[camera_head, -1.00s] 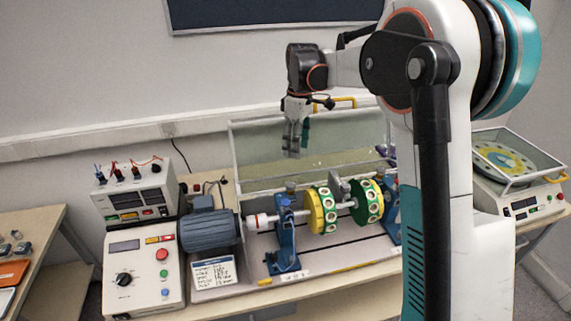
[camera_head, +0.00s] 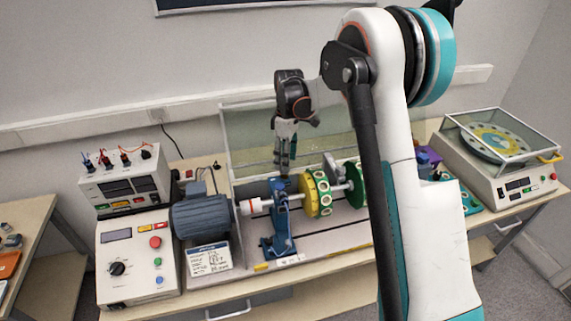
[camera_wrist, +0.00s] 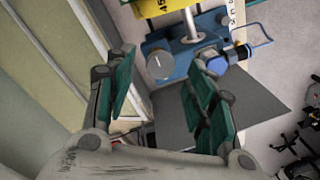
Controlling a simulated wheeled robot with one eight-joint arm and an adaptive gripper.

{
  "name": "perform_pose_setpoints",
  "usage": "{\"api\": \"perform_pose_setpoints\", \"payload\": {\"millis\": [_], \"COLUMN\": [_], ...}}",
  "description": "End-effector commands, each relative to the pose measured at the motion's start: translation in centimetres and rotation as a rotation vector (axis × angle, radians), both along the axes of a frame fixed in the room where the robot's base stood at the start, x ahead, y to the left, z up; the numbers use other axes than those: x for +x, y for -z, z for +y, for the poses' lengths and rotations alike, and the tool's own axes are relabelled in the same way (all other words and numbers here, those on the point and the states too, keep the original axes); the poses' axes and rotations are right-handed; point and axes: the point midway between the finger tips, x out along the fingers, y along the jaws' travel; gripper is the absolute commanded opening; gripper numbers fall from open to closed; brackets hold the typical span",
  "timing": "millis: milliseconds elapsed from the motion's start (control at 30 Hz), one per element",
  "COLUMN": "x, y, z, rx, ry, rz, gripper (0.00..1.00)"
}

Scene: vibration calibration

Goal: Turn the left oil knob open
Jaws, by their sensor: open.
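The left oil knob is a round grey cap (camera_wrist: 160,65) with a pale line across its top, in the upper middle of the wrist view. It sits on the left blue bearing stand (camera_wrist: 181,50), which also shows in the head view (camera_head: 276,242). My gripper (camera_head: 284,165) is open and points down above the top of this stand. In the wrist view its teal fingers (camera_wrist: 158,82) are spread, with the knob beyond the tips, between them in the picture. I see no contact. In the head view the knob is hard to make out under the fingertips.
The shaft carries a yellow disc (camera_head: 314,194) and a green disc (camera_head: 353,186) close right of the stand. A grey motor (camera_head: 201,221) is on the left, beside a control box (camera_head: 137,262). A clear guard (camera_head: 245,148) stands behind. My arm hides the rig's right end.

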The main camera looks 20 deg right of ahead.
Motion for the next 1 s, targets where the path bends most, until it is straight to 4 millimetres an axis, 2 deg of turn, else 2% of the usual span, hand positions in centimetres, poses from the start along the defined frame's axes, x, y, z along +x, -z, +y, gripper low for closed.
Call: {"api": "perform_pose_setpoints", "payload": {"millis": [200,500,533,700,733,1000], "x": [-0.2,-0.2,-0.2,-0.2,-0.2,-0.2], "y": [1.8,2.0,2.0,2.0,2.0,2.0], "z": [0.1,0.1,0.1,0.1,0.1,0.1], "rx": [0.000,0.000,0.000,0.000,0.000,0.000], "ry": [0.000,0.000,0.000,0.000,0.000,0.012], "rz": [0.000,0.000,0.000,0.000,0.000,0.000], "gripper": [0.50,0.50,0.47,0.09,0.05,0.05]}}
